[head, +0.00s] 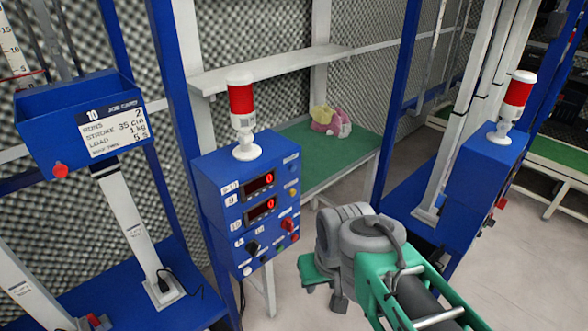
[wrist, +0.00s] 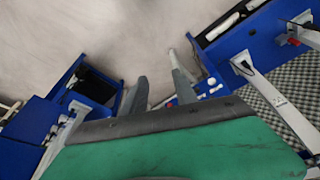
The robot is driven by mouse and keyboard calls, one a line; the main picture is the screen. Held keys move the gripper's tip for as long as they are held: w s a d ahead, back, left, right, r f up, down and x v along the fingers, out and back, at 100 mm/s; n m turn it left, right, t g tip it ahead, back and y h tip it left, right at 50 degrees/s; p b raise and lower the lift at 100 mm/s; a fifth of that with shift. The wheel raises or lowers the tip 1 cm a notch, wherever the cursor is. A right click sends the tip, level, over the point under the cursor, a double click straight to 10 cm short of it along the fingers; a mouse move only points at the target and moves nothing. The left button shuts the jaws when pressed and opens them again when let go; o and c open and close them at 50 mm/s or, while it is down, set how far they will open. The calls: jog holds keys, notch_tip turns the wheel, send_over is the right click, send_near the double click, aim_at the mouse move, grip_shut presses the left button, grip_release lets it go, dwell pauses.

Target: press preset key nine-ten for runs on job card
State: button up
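The job card (head: 110,127) is on the front of a blue bin at left; it reads RUNS 2, STROKE 35 cm, LOAD 1 kg and a last line of 5 s. The blue control box (head: 205,190) stands at centre with two red displays (head: 260,196), each showing 0. Small labels, keys and knobs (head: 287,224) cover its face; the labels are too small to read surely. My gripper (head: 325,294) is right of and below the box, apart from it, pointing down. In the wrist view its two grey fingers (wrist: 158,72) are apart with nothing between them.
A red and white lamp (head: 241,100) stands on the box. A second blue box (head: 482,175) with a similar lamp is at right. Behind is a green-topped table (head: 320,165) with a pink and yellow item (head: 330,122). Blue posts flank the box; pale floor is open before it.

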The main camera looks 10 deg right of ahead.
grip_shut()
dwell(1.5)
